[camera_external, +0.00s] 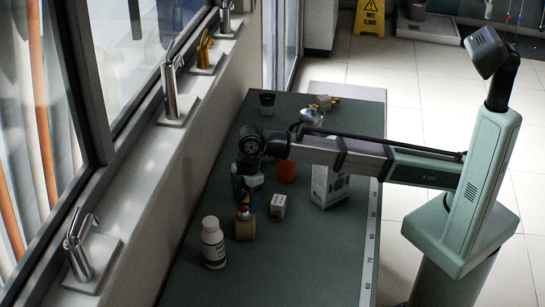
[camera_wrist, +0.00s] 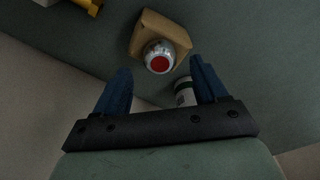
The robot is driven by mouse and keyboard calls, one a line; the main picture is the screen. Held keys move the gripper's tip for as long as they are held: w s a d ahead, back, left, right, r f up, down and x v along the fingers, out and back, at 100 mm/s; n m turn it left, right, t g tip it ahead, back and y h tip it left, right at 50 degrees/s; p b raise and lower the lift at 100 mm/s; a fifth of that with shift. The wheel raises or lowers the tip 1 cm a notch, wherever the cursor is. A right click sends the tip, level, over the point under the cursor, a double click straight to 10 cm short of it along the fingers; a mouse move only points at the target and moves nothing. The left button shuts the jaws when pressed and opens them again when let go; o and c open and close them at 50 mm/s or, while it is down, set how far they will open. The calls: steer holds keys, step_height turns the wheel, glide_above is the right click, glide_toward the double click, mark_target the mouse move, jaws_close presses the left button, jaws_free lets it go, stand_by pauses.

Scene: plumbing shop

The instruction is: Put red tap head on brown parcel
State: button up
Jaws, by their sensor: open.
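The brown parcel (camera_external: 245,231) stands on the dark table, behind and right of a white bottle. The red tap head (camera_external: 243,212), silver with a red round top, rests on top of the parcel. In the wrist view the tap head (camera_wrist: 158,58) overlaps the near edge of the parcel (camera_wrist: 150,25). My gripper (camera_external: 247,198), with blue fingers, is just behind and above the tap head in the external view. In the wrist view my gripper (camera_wrist: 160,70) is open, with nothing held; its fingertips appear on either side below the tap head.
The white bottle (camera_external: 213,246) stands close by and partly shows between my fingers. A small white box (camera_external: 278,207), an orange-red object (camera_external: 286,171) and a larger white box (camera_external: 328,186) stand to the right. The table's near end is clear.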

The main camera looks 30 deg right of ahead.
step_height(320, 180, up, 8)
steer(key=d, duration=0.1)
steer(key=shift+r, duration=0.25)
steer(key=shift+w, duration=0.1)
